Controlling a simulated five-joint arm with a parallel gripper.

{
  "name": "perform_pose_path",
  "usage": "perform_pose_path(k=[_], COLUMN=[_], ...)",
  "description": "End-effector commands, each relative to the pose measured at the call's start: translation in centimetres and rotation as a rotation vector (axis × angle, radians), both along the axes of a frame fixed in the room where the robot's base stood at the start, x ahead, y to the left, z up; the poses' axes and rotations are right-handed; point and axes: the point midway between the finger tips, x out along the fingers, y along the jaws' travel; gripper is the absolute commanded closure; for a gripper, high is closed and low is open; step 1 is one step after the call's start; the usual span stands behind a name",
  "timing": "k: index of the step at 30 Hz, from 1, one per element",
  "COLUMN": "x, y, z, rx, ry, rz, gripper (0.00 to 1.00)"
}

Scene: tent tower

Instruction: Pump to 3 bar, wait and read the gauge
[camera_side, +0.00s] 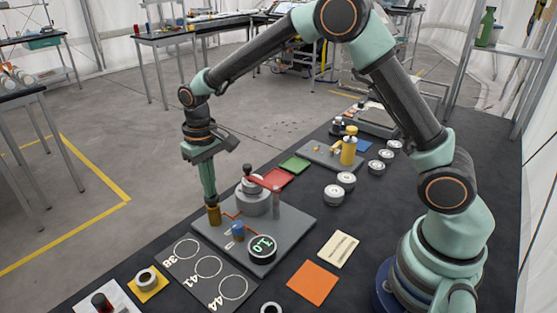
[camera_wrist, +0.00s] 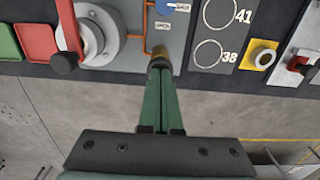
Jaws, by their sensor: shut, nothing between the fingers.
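The pump board (camera_side: 295,222) is a grey plate on the dark table. The round black gauge (camera_side: 263,247) on it shows green figures that look like 3.0, though they are small. My gripper (camera_side: 212,200) is shut and empty, pointing down at a brass cylinder (camera_side: 214,215) at the board's left edge. In the wrist view the fingertips (camera_wrist: 160,72) meet the brass cylinder (camera_wrist: 159,54); I cannot tell whether it is pressed down. A red lever (camera_side: 263,183) crosses a grey round housing (camera_side: 254,203). A blue knob (camera_side: 238,231) stands beside the gauge.
A dark plate with rings marked 38, 41 and 44 (camera_side: 208,267) lies in front of the board. A yellow pad (camera_side: 153,284) with a ring part, an orange square (camera_side: 313,283) and a cream card (camera_side: 338,249) lie nearby. Several white-topped discs (camera_side: 334,195) stand behind right.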

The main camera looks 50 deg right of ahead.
Motion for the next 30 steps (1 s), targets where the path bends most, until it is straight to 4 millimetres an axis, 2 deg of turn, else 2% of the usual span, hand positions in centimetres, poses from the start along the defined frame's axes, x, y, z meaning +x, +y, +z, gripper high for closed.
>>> perform_pose_path(k=[4, 12, 30], x=[0.0, 0.0, 0.0], y=[0.0, 0.0, 0.0], z=[-0.8, -0.6, 3.1], rx=[0.000, 0.000, 0.000], ry=[0.001, -0.001, -0.001], rz=[0.000, 0.000, 0.000], gripper=[1.00, 1.00, 1.00])
